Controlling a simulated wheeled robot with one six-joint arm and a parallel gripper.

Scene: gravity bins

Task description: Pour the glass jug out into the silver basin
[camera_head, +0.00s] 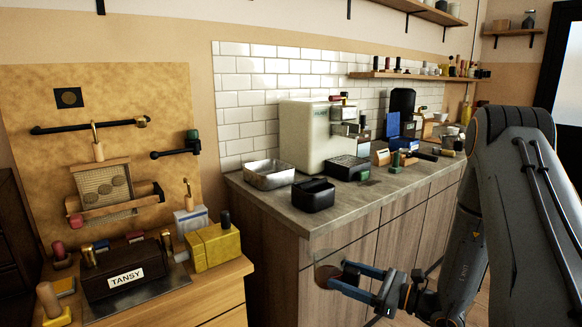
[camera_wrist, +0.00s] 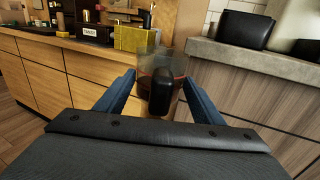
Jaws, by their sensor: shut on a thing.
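The glass jug (camera_head: 326,272) is a clear vessel with a dark handle and what looks like brown contents low inside. My gripper (camera_head: 341,279) is shut on it and holds it in the air in front of the counter's drawers, below the worktop. In the wrist view the jug (camera_wrist: 158,68) stands between the blue fingers of my gripper (camera_wrist: 160,88), its black handle facing the camera. It looks about upright. The silver basin (camera_head: 269,175) is a rectangular metal pan on the left end of the counter, above and left of the jug. Its inside floor is mostly hidden.
A black bin (camera_head: 313,195) stands at the counter's front edge beside the basin. A cream machine (camera_head: 307,135) stands behind. The counter edge (camera_head: 345,222) lies above the jug. At left, a wooden bench holds a yellow block (camera_head: 214,247) and a TANSY box (camera_head: 126,272).

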